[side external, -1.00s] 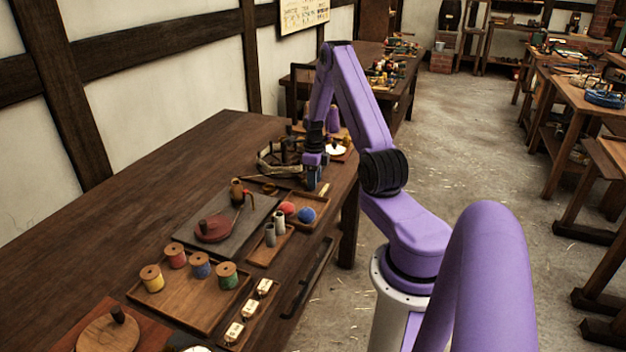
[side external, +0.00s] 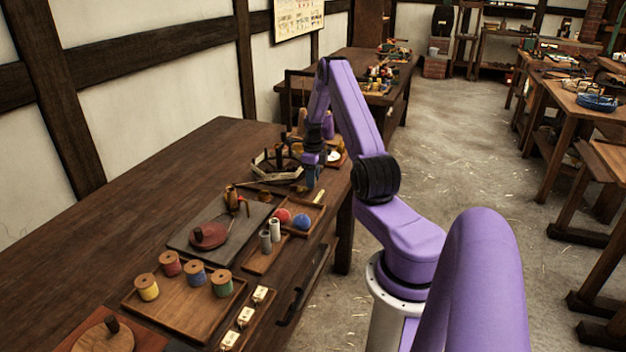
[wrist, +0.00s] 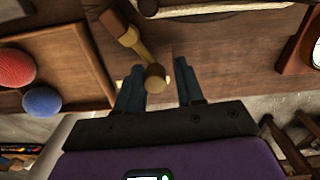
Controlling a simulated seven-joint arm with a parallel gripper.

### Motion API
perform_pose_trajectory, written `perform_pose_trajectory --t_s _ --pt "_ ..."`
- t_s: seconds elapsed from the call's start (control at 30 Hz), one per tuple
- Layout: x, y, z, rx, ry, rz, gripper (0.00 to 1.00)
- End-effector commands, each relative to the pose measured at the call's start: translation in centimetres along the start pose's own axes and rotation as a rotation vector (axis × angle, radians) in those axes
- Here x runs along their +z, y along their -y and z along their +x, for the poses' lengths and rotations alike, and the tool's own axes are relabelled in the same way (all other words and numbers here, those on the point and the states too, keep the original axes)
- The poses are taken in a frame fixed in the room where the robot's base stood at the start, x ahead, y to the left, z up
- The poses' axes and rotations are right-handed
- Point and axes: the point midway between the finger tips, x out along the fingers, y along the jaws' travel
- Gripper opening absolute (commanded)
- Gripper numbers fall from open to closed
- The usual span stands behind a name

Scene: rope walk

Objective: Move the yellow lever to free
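A lever-like bar (wrist: 130,38) shows in the wrist view. It has a brown far part, a dull yellow section and a round tan knob (wrist: 155,78) at its near end. My gripper (wrist: 160,66) is open, with its two dark blue fingers apart. The knob appears in the gap between them, closer to the left finger; I cannot tell whether it touches. In the side external view my gripper (side external: 312,188) points down over the right edge of the table, and a small pale piece (side external: 319,197) shows beside its tips. Lever markings are not readable.
A tray (side external: 320,212) with a red ball (side external: 283,215) and a blue ball (side external: 301,221) lies close to my gripper. A wooden frame with posts (side external: 268,166) stands behind it. A dial in a wooden case (wrist: 300,45) is at right in the wrist view.

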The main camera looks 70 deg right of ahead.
Motion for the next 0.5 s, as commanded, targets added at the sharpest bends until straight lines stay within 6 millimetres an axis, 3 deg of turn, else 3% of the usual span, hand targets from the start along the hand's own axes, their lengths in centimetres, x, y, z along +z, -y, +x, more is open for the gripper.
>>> perform_pose_trajectory --t_s 0.5 --pt "-0.02 -0.11 -0.01 -0.001 0.001 0.0 0.37"
